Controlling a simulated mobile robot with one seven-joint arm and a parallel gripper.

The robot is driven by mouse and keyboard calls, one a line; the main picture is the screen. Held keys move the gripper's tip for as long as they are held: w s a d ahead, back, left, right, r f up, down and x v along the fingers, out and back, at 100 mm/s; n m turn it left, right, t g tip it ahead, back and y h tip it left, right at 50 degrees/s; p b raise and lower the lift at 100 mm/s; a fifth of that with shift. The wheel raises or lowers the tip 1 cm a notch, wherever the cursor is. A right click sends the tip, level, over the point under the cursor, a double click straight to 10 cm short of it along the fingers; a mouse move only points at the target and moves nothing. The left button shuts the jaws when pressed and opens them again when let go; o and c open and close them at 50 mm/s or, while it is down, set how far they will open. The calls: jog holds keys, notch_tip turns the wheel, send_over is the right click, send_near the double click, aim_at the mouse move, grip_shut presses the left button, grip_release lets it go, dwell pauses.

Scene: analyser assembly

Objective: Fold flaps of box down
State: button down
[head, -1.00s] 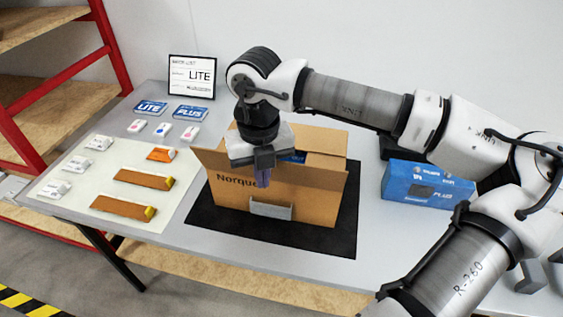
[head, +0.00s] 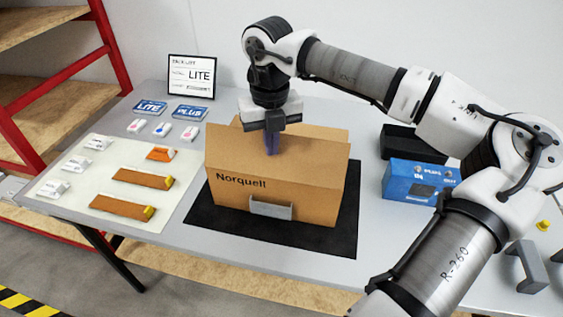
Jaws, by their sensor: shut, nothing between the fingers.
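The brown cardboard box (head: 275,190), marked Norquell, stands on a black mat (head: 300,240) in the head view. Its front panel shows tall and its near flap (head: 228,148) stands up along the front edge. A back flap (head: 335,133) shows behind it. The inside of the box is hidden. My gripper (head: 272,150) points down at the near flap, its purple fingers shut and empty. I cannot tell whether the fingers touch the cardboard.
A grey bracket (head: 271,211) is at the box's front. A blue carton (head: 418,180) and a black tray (head: 402,143) stand to the right. Small packs and brown strips lie on a white sheet (head: 75,205) at left. A sign (head: 192,77) stands behind.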

jog(key=shift+w+d+f+b, duration=0.2)
jog(key=shift+w+f+b, duration=0.1)
jog(key=shift+w, duration=0.35)
jog(key=shift+w+d+f+b, duration=0.15)
jog(key=shift+w+d+f, duration=0.1)
jog(key=shift+w, duration=0.4)
jog(key=w+f+b, duration=0.1)
jog(key=f, duration=0.1)
jog(key=w+d+f+b, duration=0.1)
jog(key=w, duration=0.1)
jog(key=shift+f, duration=0.35)
jog(key=shift+f+b, duration=0.3)
jog(key=shift+b, duration=0.1)
jog(key=shift+r, duration=0.1)
notch_tip(320, 180, up, 7)
jog(key=p, duration=0.4)
jog(key=shift+r, duration=0.2)
